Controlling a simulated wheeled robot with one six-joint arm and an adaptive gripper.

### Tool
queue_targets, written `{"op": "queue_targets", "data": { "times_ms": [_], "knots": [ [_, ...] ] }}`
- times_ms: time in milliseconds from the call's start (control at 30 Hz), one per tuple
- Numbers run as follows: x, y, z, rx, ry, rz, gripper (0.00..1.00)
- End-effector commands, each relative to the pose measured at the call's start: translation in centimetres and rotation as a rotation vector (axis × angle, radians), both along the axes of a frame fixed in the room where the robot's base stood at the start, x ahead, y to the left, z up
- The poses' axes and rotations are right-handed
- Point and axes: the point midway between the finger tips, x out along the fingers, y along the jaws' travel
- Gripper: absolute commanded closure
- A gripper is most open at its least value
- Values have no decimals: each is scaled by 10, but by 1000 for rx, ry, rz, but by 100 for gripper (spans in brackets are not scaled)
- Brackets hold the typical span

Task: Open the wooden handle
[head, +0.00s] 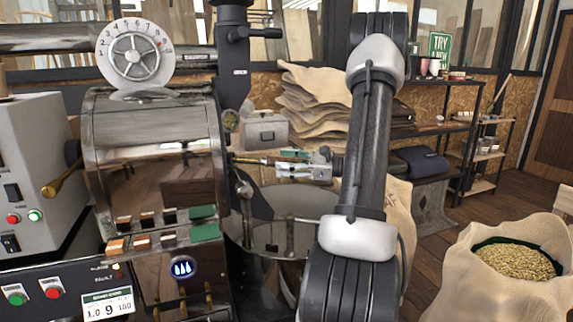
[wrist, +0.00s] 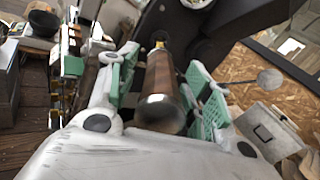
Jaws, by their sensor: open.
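The wooden handle (wrist: 160,78) shows in the wrist view as a brown cylinder with a shiny rounded metal end toward the camera. My gripper (wrist: 162,82) is open, with one green-padded finger on each side of the handle. A gap shows on both sides, so the handle lies between the fingers without being gripped. In the head view my gripper (head: 287,163) is beside the roaster's front, pointing left toward the machine. The handle is small there and hard to make out against the fingers.
The roaster (head: 150,130) with its dial fills the left. A round cooling bin (head: 290,225) lies below my gripper. A metal box (head: 264,132) and stacked sacks (head: 325,100) stand behind. An open bean sack (head: 480,290) is at lower right, with clear floor behind it.

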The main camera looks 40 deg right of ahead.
Motion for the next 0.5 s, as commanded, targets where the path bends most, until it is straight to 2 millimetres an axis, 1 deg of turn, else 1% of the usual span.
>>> {"op": "queue_targets", "data": {
  "times_ms": [133,233,500],
  "knots": [
    [-4,-4,0,0,0,-1,50],
    [-13,-13,0,0,-1,-3,50],
    [-59,-53,0,0,0,-5,50]
  ]
}}
